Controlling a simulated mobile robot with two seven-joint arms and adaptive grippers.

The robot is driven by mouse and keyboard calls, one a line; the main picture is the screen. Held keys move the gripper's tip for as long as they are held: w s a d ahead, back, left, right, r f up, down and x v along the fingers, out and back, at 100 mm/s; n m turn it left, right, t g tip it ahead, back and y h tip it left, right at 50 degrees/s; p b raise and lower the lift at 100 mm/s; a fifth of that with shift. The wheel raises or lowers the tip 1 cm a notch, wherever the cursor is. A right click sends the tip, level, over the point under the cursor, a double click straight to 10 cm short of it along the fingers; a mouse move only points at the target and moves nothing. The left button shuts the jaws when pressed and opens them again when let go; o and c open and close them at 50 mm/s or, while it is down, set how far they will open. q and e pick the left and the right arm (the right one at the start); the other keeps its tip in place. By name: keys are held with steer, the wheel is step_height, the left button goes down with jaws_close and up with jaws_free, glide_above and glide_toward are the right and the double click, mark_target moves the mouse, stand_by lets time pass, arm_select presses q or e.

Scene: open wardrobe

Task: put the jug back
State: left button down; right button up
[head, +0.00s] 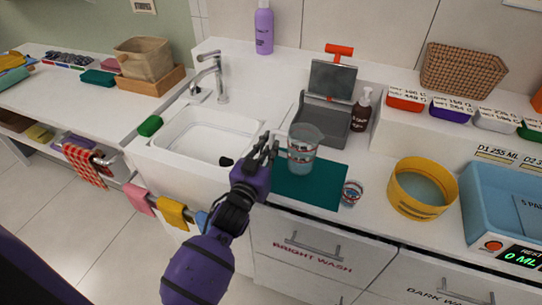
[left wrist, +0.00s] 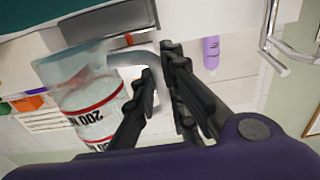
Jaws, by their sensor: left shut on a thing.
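The clear jug (head: 303,148) with red bands is upright at the back edge of the teal mat (head: 318,193) on the white counter. In the left wrist view the jug (left wrist: 88,100) shows its "200" mark upside down, and its pale handle (left wrist: 128,58) runs between my fingers. My left gripper (head: 268,150) is on the jug's left side, shut on its handle; it also shows in the left wrist view (left wrist: 165,65). I cannot tell whether the jug's base touches the mat. My right gripper is not in view.
A small cup (head: 351,193) stands at the mat's right edge, then a yellow round tub (head: 421,205) and a blue basin unit (head: 490,180) reading 0 ML. Behind the jug are a grey bin (head: 322,125) and a dark pump bottle (head: 362,110). The sink (head: 207,135) is left.

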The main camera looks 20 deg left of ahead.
arm_select(q)
step_height(320, 180, down, 4)
steer(key=shift+w+d+r, duration=0.15)
steer(key=shift+r, duration=0.1)
steer(key=shift+f+b, duration=0.25)
steer(key=shift+b, duration=0.1)
steer(key=c, duration=1.8)
jaws_free()
steer(key=shift+r, duration=0.1)
